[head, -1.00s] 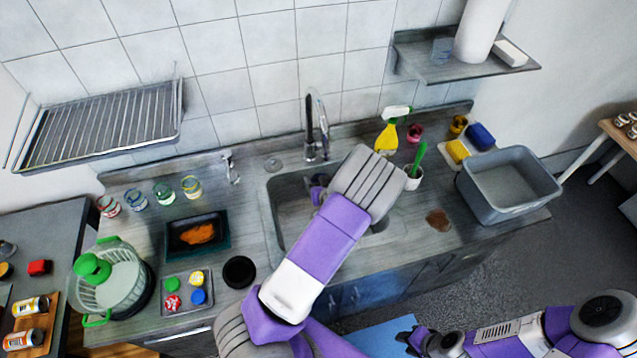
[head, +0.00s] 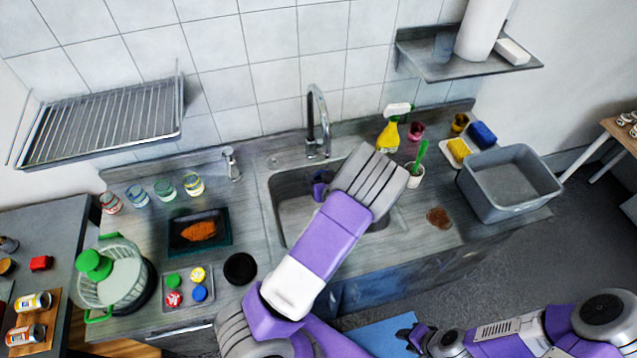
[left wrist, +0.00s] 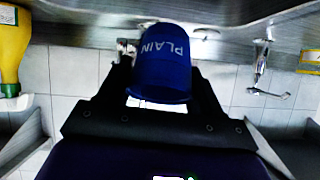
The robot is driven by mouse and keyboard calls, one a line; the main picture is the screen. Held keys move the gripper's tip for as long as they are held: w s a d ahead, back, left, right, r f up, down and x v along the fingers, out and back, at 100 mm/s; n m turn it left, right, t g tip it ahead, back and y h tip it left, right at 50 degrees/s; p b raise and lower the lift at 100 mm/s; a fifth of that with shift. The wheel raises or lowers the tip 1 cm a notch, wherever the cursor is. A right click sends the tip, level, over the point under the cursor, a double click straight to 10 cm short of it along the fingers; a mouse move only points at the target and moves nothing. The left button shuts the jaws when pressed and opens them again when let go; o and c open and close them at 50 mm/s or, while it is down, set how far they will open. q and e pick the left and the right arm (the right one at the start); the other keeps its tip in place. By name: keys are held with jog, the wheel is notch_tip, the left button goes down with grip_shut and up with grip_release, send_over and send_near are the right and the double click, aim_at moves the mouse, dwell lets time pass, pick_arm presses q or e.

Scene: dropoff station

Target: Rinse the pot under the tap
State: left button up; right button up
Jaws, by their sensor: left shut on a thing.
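The blue pot (left wrist: 163,62), lettered PLAIN, fills the middle of the left wrist view, where the lettering appears upside down. My left gripper (left wrist: 160,82) is shut on it, one dark finger on each side. In the head view my left forearm and wrist cover much of the sink (head: 285,205) and most of that gripper. A small purple-blue part shows in the basin; I cannot tell whether it is pot or wrist. The tap (head: 318,125) stands behind the sink, with no water visible. My right gripper (head: 416,338) is low at the right, away from the counter; its opening is unclear.
A spray bottle (head: 391,128), a cup with a green brush (head: 414,178) and a grey tub (head: 510,185) stand right of the sink. A soap dispenser (head: 231,165), several jars and a black tray (head: 200,246) are left. A rack (head: 100,118) hangs above.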

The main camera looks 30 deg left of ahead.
pick_arm(q)
jog(key=shift+s+a, duration=0.1)
jog(key=shift+s, duration=0.1)
jog(key=s+d+p, duration=0.1)
jog(key=s+d, duration=0.3)
jog(key=d, duration=0.2)
jog(key=shift+s+d, duration=0.15)
jog(key=shift+d, duration=0.25)
pick_arm(e)
jog(key=shift+r, duration=0.55)
dwell(1.0)
